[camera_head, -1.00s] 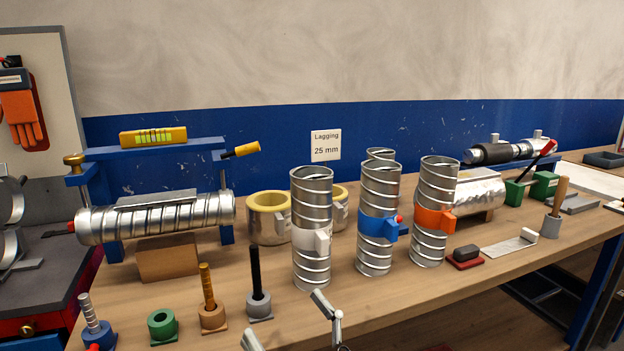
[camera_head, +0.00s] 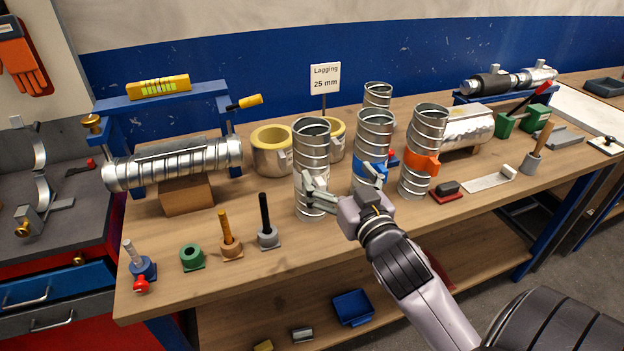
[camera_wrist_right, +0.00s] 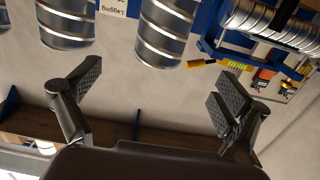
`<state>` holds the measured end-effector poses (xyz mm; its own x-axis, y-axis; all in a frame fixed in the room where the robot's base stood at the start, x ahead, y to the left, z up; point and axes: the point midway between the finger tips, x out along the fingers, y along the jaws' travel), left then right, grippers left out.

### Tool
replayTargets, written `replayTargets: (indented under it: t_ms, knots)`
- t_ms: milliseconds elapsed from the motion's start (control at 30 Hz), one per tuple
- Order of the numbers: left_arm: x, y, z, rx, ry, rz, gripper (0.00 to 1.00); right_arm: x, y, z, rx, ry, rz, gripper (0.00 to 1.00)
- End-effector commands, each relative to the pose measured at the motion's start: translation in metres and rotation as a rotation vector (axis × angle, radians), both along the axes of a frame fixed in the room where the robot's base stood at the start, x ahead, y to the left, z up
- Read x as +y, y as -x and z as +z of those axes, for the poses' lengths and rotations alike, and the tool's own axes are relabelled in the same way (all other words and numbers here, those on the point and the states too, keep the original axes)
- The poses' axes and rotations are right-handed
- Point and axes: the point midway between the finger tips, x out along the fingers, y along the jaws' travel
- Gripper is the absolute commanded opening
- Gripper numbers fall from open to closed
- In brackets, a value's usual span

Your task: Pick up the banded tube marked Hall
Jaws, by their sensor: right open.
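Three spiral metal tubes with coloured bands stand upright on the bench: the left tube (camera_head: 312,150), the blue-banded tube (camera_head: 373,135) and the orange-banded tube (camera_head: 426,130). I cannot read the name Hall on any of them. My right gripper (camera_head: 309,195) is open in front of the left tube's lower half, its fingers overlapping it in the picture and hiding most of its pale band. I cannot tell whether they touch. In the right wrist view, upside down, the gripper (camera_wrist_right: 158,85) shows spread, empty fingers, with a tube (camera_wrist_right: 165,32) between and beyond them. My left gripper is out of view.
A plain tube (camera_head: 377,94) stands behind the blue-banded one. Yellow-lined rings (camera_head: 272,160) stand behind the left tube. Several short posts, one with a black rod (camera_head: 265,215), stand at the front left. A long duct (camera_head: 175,165) lies at left on a block.

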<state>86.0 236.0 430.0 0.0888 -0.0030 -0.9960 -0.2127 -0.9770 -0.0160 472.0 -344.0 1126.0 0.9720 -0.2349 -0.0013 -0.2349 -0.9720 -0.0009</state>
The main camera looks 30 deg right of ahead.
Motion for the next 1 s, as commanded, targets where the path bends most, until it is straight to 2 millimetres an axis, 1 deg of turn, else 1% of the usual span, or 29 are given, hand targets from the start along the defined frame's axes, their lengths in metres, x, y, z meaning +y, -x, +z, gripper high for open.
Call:
replayTargets:
  t_ms: [33,100,300,400,567,733,833,900,1000]
  knots:
    - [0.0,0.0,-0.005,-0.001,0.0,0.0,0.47,-0.002,-0.01,0.001,-0.005,0.004,0.0,0.95]
    - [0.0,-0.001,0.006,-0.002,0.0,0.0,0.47,-0.007,-0.025,0.006,-0.001,0.003,-0.001,0.95]
    - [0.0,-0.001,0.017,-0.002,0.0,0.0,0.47,-0.016,-0.063,0.006,0.0,0.003,-0.001,0.95]
    - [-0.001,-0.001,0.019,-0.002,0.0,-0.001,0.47,-0.018,-0.075,0.004,-0.001,0.001,0.0,0.95]
    - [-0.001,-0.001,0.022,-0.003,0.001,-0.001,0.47,-0.02,-0.084,0.004,-0.001,0.002,-0.001,0.95]
    - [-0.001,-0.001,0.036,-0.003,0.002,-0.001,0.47,-0.024,-0.107,0.007,0.0,0.003,-0.001,0.95]
    - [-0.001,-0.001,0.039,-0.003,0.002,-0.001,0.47,-0.027,-0.121,0.005,-0.001,0.001,0.0,0.95]
    - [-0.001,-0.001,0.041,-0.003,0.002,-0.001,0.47,-0.028,-0.127,0.004,-0.001,0.002,-0.001,0.95]
    - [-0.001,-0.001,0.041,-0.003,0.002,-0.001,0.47,-0.029,-0.132,0.003,-0.001,0.002,0.0,0.95]
